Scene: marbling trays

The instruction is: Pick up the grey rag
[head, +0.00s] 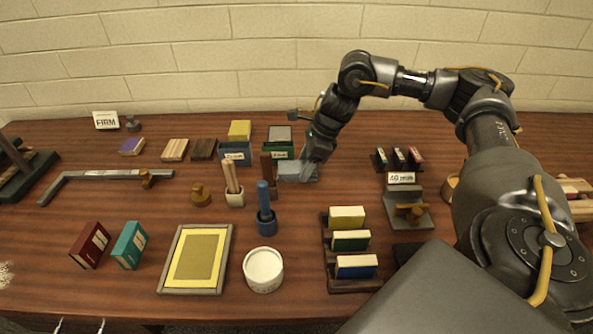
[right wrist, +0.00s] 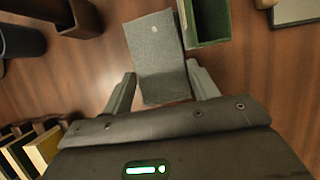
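The grey rag (head: 296,172) lies on the brown table in the middle of the head view, partly hidden by my right gripper (head: 314,158). In the right wrist view the grey rag (right wrist: 157,48) is a flat grey rectangle with a small pale spot near its far end. Its near end lies between the two fingers of my right gripper (right wrist: 160,82). The fingers are apart, one on each side of the rag, and I see no clear grip on it. My left gripper is not in view.
A green box (head: 278,150) stands just beside the rag. A dark brown upright piece (head: 268,172), a cup with sticks (head: 234,196) and a blue holder (head: 266,222) stand to its left and front. A rack of blocks (head: 328,262) is nearer. Bare table lies right of the rag.

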